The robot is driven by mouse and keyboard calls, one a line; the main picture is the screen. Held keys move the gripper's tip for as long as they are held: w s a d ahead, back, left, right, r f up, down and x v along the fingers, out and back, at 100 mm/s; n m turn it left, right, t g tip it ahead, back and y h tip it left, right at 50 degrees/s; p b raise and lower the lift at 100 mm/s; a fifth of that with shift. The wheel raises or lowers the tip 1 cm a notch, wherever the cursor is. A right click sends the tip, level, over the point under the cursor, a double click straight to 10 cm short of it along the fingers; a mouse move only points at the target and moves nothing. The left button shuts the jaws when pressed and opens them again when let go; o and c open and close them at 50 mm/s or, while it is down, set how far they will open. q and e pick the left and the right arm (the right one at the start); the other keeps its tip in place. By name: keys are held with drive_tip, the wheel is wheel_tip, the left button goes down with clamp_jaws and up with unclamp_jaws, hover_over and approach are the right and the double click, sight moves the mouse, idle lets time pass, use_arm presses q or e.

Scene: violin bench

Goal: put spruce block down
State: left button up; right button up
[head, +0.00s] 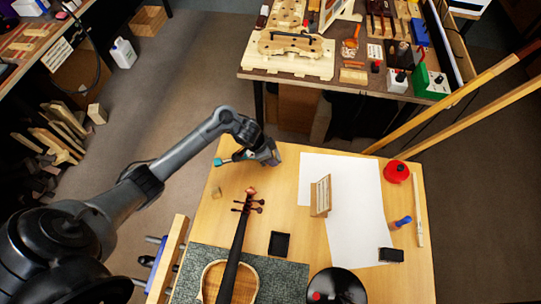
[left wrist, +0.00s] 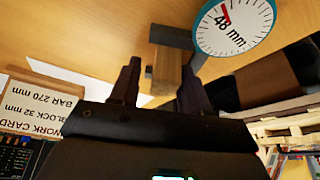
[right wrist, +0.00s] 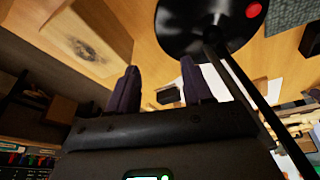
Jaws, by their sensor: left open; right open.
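A brown wooden block (left wrist: 166,70) stands between the two open fingers of my left gripper (left wrist: 158,85); it looks like the spruce block. A gap shows on its left side, and the right finger is close to it. In the head view my left gripper (head: 272,158) is low at the table's far left corner and hides that block. A dial gauge (left wrist: 235,25) reading 48 mm is beside it, its grey bar (left wrist: 171,36) at the block's end; I cannot tell if they touch. My right gripper (right wrist: 158,88) is open and empty.
A small pale block (head: 216,192) lies on the table (head: 290,180) near the violin (head: 232,270). A work card (head: 320,196) stands on white paper (head: 350,180), reading block 32 mm, bar 270 mm. A black tray (head: 279,244), red tin (head: 396,171) and black round lamp (head: 338,285) are around.

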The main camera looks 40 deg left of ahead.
use_arm(q)
drive_tip(key=shift+w+a, duration=0.1)
drive_tip(key=shift+a, duration=0.1)
drive_tip(key=shift+r, duration=0.3)
drive_tip(key=p+v, duration=0.4)
drive_tip(key=v, duration=0.7)
drive_tip(key=s+d+f+t+y, duration=0.1)
drive_tip(key=s+d+t, duration=0.2)
drive_tip(key=d, duration=0.8)
drive_tip(key=s+r+n+g, duration=0.1)
drive_tip(key=s+r+n, duration=0.1)
drive_tip(key=s, duration=0.6)
drive_tip(key=s+d+r+n+g+y, duration=0.1)
drive_tip(key=s+r+n+g, duration=0.1)
drive_tip(key=s, duration=0.6)
drive_tip(key=shift+s+d+n, duration=0.25)
drive_tip(key=shift+s+n, duration=0.1)
drive_tip(key=shift+n, duration=0.05)
